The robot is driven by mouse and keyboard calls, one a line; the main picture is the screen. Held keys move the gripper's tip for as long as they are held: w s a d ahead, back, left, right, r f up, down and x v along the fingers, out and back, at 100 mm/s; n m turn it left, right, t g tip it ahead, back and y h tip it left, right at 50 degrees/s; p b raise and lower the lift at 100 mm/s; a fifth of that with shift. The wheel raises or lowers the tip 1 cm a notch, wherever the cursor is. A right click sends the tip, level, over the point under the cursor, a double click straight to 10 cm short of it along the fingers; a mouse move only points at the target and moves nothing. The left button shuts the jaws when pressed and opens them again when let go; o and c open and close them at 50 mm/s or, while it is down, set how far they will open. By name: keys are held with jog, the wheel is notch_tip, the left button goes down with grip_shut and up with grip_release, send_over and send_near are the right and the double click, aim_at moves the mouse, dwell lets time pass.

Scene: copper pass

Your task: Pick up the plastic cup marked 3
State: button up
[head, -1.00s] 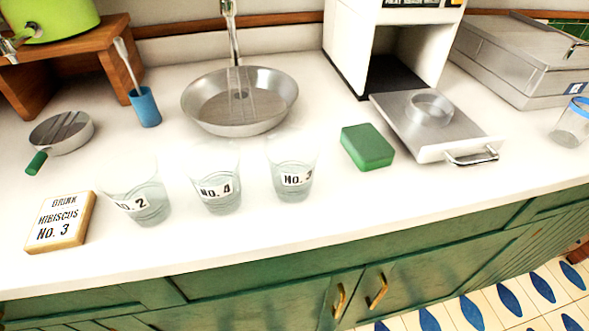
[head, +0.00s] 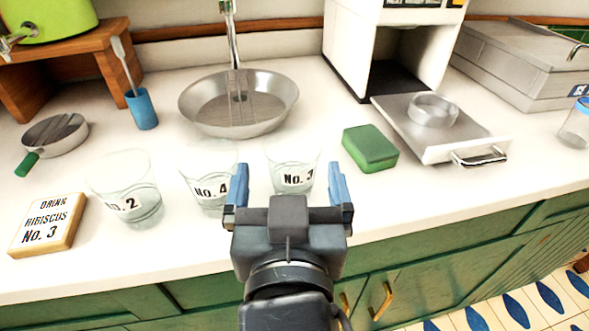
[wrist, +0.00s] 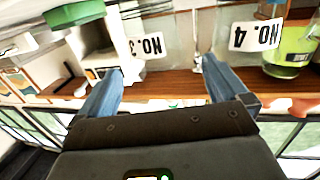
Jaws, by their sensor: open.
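The clear plastic cup marked No. 3 (head: 297,178) stands upright on the white counter, rightmost of three cups. My gripper (head: 287,177) is open and empty, at the counter's front edge. In the head view its two blue fingers appear on either side of cup No. 3, but I cannot tell whether they reach around it. In the wrist view, which is upside down, the No. 3 label (wrist: 147,46) shows near the left finger. The cup marked No. 4 (head: 209,189) stands just left of cup No. 3, close to the left finger in the head view.
A cup marked No. 2 (head: 138,205) stands further left, beside a sign reading "Drink Hibiscus No. 3" (head: 46,224). A green block (head: 369,148) lies right of cup No. 3. A metal basin (head: 215,112) is behind the cups. Free counter lies at the right front.

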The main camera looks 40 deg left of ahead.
aim_at(292, 135)
jog(key=x, duration=0.7)
jog(key=shift+w+d+f+p, duration=0.15)
jog(key=shift+d+f+p, duration=0.1)
jog(key=shift+p, duration=0.15)
jog(key=c, duration=0.8)
